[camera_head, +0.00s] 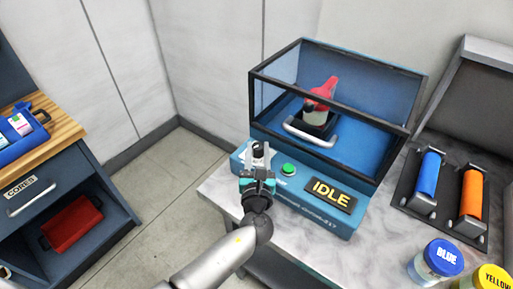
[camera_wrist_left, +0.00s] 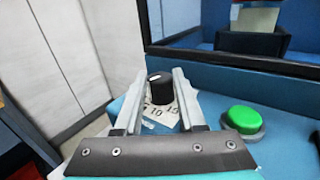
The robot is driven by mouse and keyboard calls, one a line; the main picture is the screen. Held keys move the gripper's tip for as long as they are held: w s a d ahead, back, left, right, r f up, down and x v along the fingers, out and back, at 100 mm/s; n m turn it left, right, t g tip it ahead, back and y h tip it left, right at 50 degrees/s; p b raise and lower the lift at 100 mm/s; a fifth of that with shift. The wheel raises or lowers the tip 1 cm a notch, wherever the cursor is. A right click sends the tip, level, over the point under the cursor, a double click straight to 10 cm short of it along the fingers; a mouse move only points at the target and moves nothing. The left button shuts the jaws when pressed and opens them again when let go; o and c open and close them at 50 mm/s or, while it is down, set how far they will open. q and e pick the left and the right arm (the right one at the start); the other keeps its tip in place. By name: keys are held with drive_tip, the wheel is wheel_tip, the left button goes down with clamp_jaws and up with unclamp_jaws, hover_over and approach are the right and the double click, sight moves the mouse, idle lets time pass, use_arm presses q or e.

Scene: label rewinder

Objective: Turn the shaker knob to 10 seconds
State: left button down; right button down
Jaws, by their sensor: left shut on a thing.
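The blue shaker machine (camera_head: 300,205) stands on the marble-topped table. Its black knob (camera_wrist_left: 159,88) has a white mark on top and sits over a pale dial plate (camera_wrist_left: 160,117). A "10" shows on the plate, with another number to its right that I cannot read fully. My left gripper (camera_head: 258,152) is shut on the knob, one finger on each side, as the left wrist view (camera_wrist_left: 160,90) shows. The display (camera_head: 331,194) reads "IDLE". A green button (camera_head: 288,169) is right of the knob. My right gripper is not in view.
A glass-sided case with a silver handle (camera_head: 309,133) holds a red-topped bottle (camera_head: 320,95). Blue (camera_head: 428,174) and orange (camera_head: 471,196) rolls and blue (camera_head: 441,260) and yellow (camera_head: 489,279) jars are at right. A wooden-topped cabinet (camera_head: 60,135) is at left.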

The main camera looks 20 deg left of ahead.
use_arm(q)
drive_tip(key=shift+d+f+n+g+y, duration=0.15)
drive_tip(key=shift+n+g+y, duration=0.25)
drive_tip(key=shift+n+y, duration=0.6)
drive_tip(key=shift+y, duration=0.4)
drive_tip(key=c, duration=0.5)
unclamp_jaws()
drive_tip(key=p+v, duration=0.2)
drive_tip(key=v, duration=1.3)
drive_tip(key=shift+r+p, duration=0.25)
drive_tip(key=shift+p, duration=0.15)
